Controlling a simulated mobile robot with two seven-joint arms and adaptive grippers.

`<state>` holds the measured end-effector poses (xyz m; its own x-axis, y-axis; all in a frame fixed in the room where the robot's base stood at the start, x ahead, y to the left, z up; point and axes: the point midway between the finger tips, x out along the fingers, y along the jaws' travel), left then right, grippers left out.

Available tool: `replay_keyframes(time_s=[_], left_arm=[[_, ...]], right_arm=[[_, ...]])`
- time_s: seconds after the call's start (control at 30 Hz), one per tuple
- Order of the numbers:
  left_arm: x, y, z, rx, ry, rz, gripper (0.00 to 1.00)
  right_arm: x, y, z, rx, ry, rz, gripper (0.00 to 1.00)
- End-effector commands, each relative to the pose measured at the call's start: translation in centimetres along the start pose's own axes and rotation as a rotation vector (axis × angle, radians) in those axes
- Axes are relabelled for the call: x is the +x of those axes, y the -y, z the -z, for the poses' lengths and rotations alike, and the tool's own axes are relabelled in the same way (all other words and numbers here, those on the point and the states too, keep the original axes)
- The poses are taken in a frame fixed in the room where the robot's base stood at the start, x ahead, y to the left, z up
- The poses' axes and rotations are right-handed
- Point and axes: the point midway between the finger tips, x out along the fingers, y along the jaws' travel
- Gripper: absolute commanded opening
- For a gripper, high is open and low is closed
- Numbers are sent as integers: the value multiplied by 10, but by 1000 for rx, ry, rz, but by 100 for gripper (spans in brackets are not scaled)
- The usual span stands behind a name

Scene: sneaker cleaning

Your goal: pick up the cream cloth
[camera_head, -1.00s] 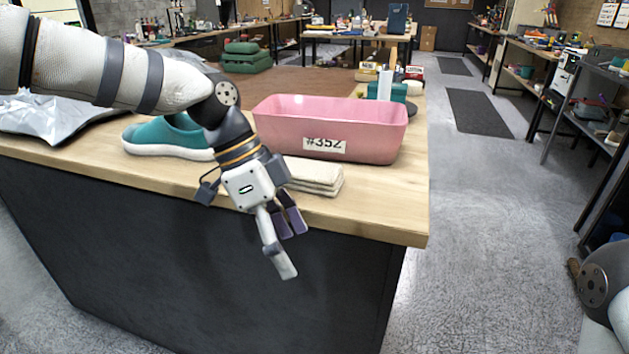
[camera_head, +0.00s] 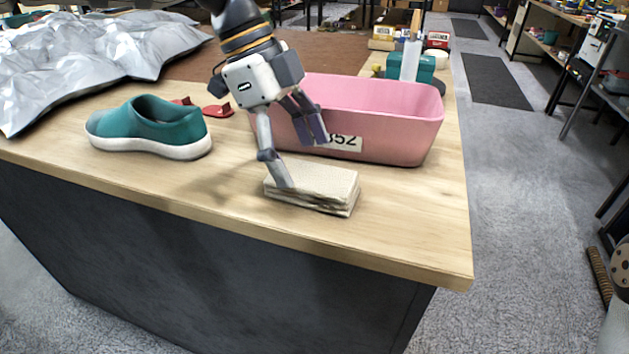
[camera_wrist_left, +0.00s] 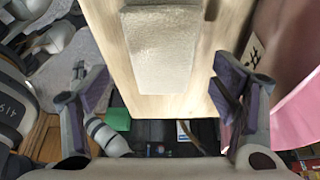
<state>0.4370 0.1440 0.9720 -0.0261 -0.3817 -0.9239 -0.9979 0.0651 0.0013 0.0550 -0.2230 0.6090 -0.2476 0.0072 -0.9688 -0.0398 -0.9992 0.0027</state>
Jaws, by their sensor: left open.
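The cream cloth (camera_head: 325,182) lies folded in a thick flat stack on the wooden table, near its front edge and in front of the pink bin. My left gripper (camera_head: 301,158) is open just above it. One finger overlaps the cloth's left end in the head view, and the other hangs in front of the bin. I cannot tell whether the finger touches the cloth. In the left wrist view the cloth (camera_wrist_left: 160,50) lies ahead, lined up between the two spread fingers (camera_wrist_left: 160,88), with nothing between them. My right gripper does not show.
The pink bin (camera_head: 395,120) stands close behind the cloth. A teal shoe (camera_head: 150,122) and red pieces (camera_head: 218,110) lie to the left, with crumpled silver sheeting (camera_head: 90,55) behind. A teal box (camera_head: 425,70) stands behind the bin. The table (camera_head: 405,225) is bare right of the cloth.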

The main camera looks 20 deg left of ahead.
Motion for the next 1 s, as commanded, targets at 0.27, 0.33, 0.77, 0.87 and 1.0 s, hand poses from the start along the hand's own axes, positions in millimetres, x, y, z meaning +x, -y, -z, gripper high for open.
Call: replay_keyframes(time_s=[0.27, 0.33, 0.77, 0.87, 1.0], left_arm=[[44, 3, 5, 1, 0, 1, 80], [45, 3, 5, 1, 0, 2, 80], [45, 3, 5, 1, 1, 1, 29], [45, 3, 5, 1, 1, 1, 29], [44, 3, 6, 1, 1, 1, 29]], right_arm=[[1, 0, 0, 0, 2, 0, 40], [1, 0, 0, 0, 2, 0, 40], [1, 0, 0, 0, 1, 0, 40], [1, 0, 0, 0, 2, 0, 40], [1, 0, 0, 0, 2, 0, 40]])
